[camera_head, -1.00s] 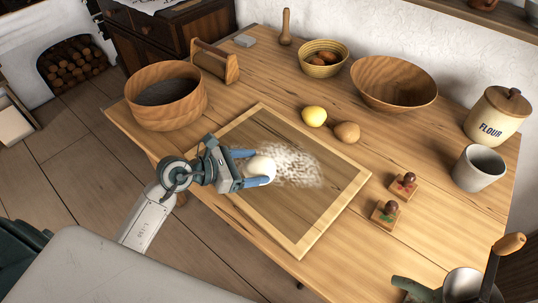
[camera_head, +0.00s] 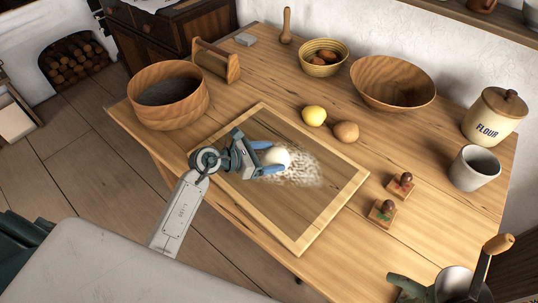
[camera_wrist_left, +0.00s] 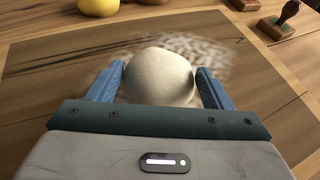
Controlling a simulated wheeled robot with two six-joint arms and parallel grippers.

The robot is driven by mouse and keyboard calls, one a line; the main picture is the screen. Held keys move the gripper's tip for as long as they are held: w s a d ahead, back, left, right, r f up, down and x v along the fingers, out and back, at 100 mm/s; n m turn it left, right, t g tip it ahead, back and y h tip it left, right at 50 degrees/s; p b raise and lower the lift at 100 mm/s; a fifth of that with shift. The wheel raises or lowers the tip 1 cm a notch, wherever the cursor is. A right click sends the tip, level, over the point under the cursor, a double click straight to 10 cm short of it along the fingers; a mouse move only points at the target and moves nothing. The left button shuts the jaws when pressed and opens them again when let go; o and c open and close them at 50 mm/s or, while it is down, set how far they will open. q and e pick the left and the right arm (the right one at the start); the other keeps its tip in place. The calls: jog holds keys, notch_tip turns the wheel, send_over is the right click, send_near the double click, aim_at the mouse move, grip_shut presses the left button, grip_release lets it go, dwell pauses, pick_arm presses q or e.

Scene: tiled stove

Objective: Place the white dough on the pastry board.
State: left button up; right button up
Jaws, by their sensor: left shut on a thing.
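The white dough (camera_head: 276,157) is a pale round ball between the blue fingers of my left gripper (camera_head: 271,160), over the pastry board. In the left wrist view the dough (camera_wrist_left: 160,77) fills the space between both fingers of the left gripper (camera_wrist_left: 160,88), which is shut on it. The pastry board (camera_head: 316,232) is a framed wooden board lying on the table, with a patch of flour (camera_head: 305,170) around and behind the dough. I cannot tell whether the dough touches the board. My right gripper is not in view.
A lemon (camera_head: 314,116) and a brown round item (camera_head: 346,132) lie behind the board. Two small wooden stamps (camera_head: 383,212) stand to its right. A round wooden sieve (camera_head: 168,97) stands at its back left. A flour jar (camera_head: 494,117) and grey cup (camera_head: 474,168) are far right.

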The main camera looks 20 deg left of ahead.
pick_arm(q)
jog(key=shift+f, duration=0.15)
jog(key=o, duration=1.1)
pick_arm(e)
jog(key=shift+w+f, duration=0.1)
pick_arm(q)
jog(key=shift+r, duration=0.25)
jog(key=shift+s+a, duration=0.2)
jog(key=shift+a, duration=0.15)
jog(key=b+v, duration=0.2)
jog(key=v, duration=0.7)
jog(key=shift+s+a+r, duration=0.1)
jog(key=shift+s+a, duration=0.05)
jog(key=shift+s, duration=0.05)
jog(key=shift+b+v, duration=0.3)
jog(key=shift+v, duration=0.45)
jog(key=shift+r, duration=0.15)
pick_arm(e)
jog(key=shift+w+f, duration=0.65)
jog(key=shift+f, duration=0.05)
